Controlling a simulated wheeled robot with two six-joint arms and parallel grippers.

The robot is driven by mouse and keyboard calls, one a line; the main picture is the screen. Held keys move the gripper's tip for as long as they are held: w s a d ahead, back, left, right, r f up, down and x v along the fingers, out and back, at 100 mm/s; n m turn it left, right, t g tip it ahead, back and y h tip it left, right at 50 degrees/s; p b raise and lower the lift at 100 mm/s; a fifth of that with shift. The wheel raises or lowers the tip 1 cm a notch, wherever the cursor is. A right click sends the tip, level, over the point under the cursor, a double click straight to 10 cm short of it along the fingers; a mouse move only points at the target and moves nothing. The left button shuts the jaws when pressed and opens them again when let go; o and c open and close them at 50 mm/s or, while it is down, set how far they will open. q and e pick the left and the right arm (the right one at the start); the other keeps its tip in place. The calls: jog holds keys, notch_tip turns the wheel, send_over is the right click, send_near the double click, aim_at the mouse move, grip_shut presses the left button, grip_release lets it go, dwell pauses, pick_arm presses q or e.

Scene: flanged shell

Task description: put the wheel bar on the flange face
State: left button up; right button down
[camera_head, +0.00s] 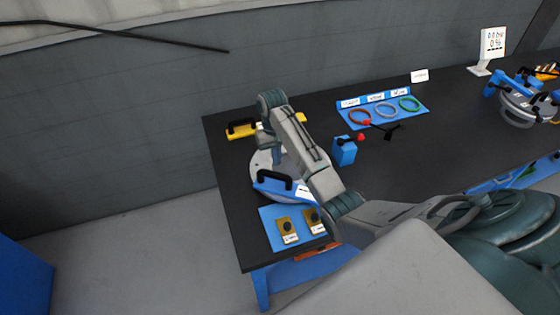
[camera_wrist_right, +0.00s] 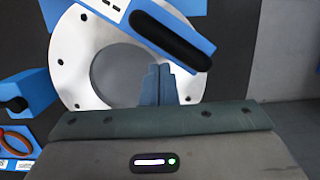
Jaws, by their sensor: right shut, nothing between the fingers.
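A pale grey flange ring with bolt holes (camera_head: 261,165) lies on the black table, and its face also shows in the right wrist view (camera_wrist_right: 70,62). A blue bar with a black handle (camera_head: 273,184), which may be the wheel bar, lies across the near side of the ring; in the wrist view the blue bar (camera_wrist_right: 193,40) overlaps the ring's upper right. My right gripper (camera_head: 277,156) is over the ring; its fingers (camera_wrist_right: 158,70) are together and empty, apart from the black handle. Whether the bar sits flat is unclear. My left gripper is not in view.
A yellow bar with a black handle (camera_head: 242,130) lies behind the ring. A blue mat (camera_head: 271,228) with brass pieces lies in front. Another assembly (camera_head: 520,105) is far right.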

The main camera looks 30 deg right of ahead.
aim_at(281, 175)
jog(key=s, duration=0.1)
jog(key=s+p, duration=0.1)
jog(key=s, duration=0.1)
jog(key=shift+a+r, duration=0.25)
jog(key=shift+a, duration=0.05)
jog(key=shift+s+a+p, duration=0.1)
jog(key=shift+s+p, duration=0.3)
jog(key=shift+p, duration=0.1)
jog(key=shift+f, duration=0.3)
jog(key=shift+w+f, duration=0.1)
jog(key=shift+f, duration=0.5)
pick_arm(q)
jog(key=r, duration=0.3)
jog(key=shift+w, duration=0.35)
pick_arm(e)
jog(key=shift+a, duration=0.1)
jog(key=shift+f, duration=0.15)
